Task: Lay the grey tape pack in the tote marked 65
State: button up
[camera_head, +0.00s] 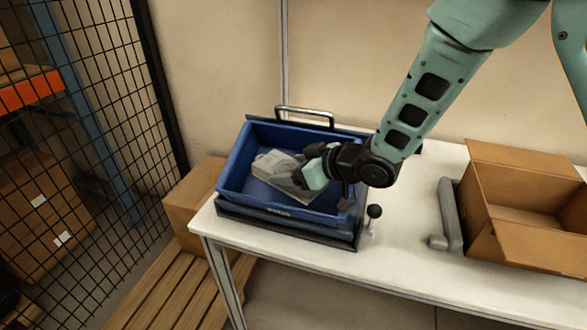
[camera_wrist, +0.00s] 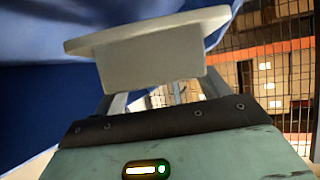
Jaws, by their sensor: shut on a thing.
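The grey tape pack (camera_head: 272,164) is inside the blue tote (camera_head: 232,178) on the table, tilted in the head view. My gripper (camera_head: 303,177) reaches into the tote from the right and is shut on the pack. In the wrist view the pack (camera_wrist: 150,62) sits between the two fingers, with its wider flange uppermost in the picture. Blue tote wall (camera_wrist: 35,100) fills the left of that view. The tote has a small pale mark on its front, too small to read. I cannot tell whether the pack touches the tote floor.
The tote sits on a dark stand with a metal handle (camera_head: 304,112) behind and a black-knobbed lever (camera_head: 374,212) at its right. An open cardboard box (camera_head: 520,190) and a grey angled object (camera_head: 447,213) are on the white table (camera_head: 410,235). A mesh fence stands left.

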jog(key=o, duration=1.1)
jog(key=shift+s+f, duration=0.1)
jog(key=shift+f, duration=0.4)
jog(key=shift+d, duration=0.1)
jog(key=shift+r+p, duration=0.35)
jog(key=b+v, duration=0.1)
jog(key=v, duration=1.1)
jog(key=shift+r, duration=0.5)
jog(key=s+d+m+g+h, duration=0.1)
jog(key=s+d+g+h, duration=0.1)
jog(key=s, duration=1)
jog(key=s+d+m+g+h, duration=0.2)
jog(key=s+g+h, duration=0.3)
jog(key=s, duration=0.7)
jog(key=shift+s+f+h, duration=0.15)
jog(key=shift+h, duration=1.05)
